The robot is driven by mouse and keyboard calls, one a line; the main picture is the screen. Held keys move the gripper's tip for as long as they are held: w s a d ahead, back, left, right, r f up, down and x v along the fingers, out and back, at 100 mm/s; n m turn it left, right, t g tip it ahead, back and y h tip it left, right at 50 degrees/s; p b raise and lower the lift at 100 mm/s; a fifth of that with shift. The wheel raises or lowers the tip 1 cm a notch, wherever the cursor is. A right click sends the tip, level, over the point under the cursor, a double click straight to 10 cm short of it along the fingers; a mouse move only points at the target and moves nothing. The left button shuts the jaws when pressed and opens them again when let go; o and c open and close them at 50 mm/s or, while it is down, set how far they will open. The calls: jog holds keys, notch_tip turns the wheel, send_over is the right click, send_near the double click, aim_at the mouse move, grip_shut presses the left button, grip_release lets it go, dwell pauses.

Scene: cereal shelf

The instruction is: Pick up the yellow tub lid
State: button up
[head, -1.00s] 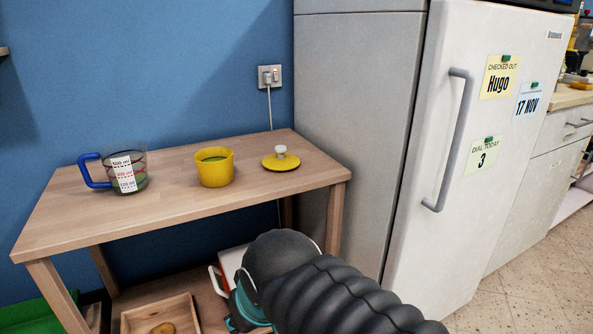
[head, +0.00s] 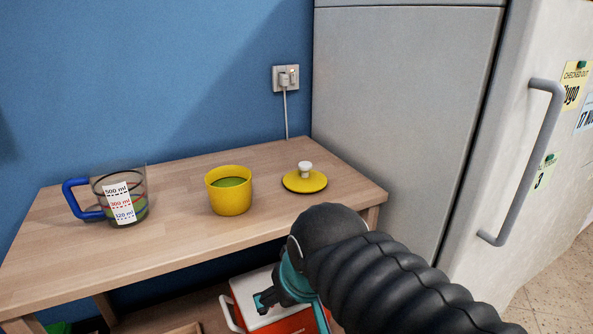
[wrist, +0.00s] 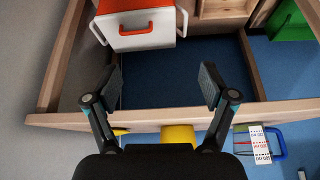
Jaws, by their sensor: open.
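The yellow tub lid (head: 305,182) is a round disc with a white knob, lying knob up on the wooden table, near its right end. In the wrist view only a small yellow sliver of the lid (wrist: 120,131) shows behind my gripper. The yellow tub (head: 229,192) stands open to the left of the lid, with green inside. It also shows in the wrist view (wrist: 178,134). My gripper (wrist: 162,88) is open and empty. In the head view it is mostly hidden by my arm, in front of and lower than the tabletop, apart from the lid.
A measuring jug (head: 122,200) with a blue handle stands on the left of the wooden table (head: 75,255). A grey-sided fridge (head: 405,110) stands right of the table. A white and red box (head: 268,308) sits below the tabletop. Table space around the lid is clear.

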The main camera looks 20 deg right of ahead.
jog(key=w+d+r+m+g+p, duration=0.1)
jog(key=w+d+r+m, duration=0.2)
jog(key=w+r, duration=0.45)
jog(key=w+d+r+m+g+p, duration=0.1)
jog(key=w+d+r+m+g, duration=0.15)
jog(key=w+r, duration=0.5)
jog(key=m+g+p, duration=0.1)
jog(key=m+g, duration=0.1)
jog(key=m, duration=0.5)
send_near(305, 163)
notch_tip(305, 163, down, 12)
jog(key=shift+s+r+b, duration=0.1)
jog(key=shift+s+b, duration=0.05)
jog(key=shift+b, duration=0.7)
jog(key=shift+c, duration=0.2)
jog(key=c, duration=1)
